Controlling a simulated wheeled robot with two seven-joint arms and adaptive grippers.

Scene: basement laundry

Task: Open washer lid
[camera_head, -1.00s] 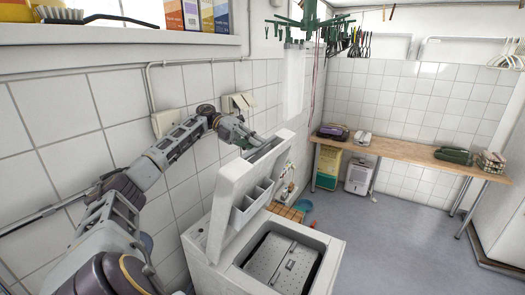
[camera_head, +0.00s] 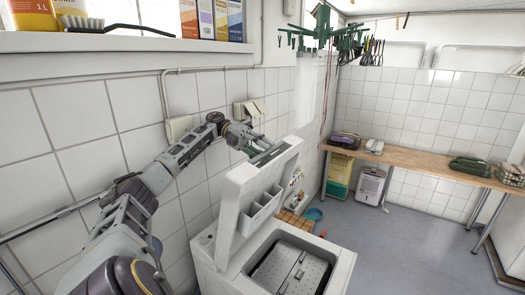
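The white top-loading washer (camera_head: 340,262) stands at the lower middle. Its lid (camera_head: 236,205) is raised steeply, with the dispenser compartments (camera_head: 262,208) on its inner face showing. The washer's opening shows a closed perforated metal drum (camera_head: 290,268). My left gripper (camera_head: 262,149) is at the upper edge of the raised lid, on its wall side. Its fingertips are partly hidden by the lid, so I cannot tell whether they are open or shut, or whether they touch the lid. My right gripper is out of view.
The tiled wall with white switch boxes (camera_head: 180,128) is close behind my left arm. A shelf (camera_head: 120,43) with boxes and a brush is above. A green hanging dryer (camera_head: 322,32) is near the ceiling. A wooden table (camera_head: 430,160) stands at the back; the floor (camera_head: 400,225) before it is clear.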

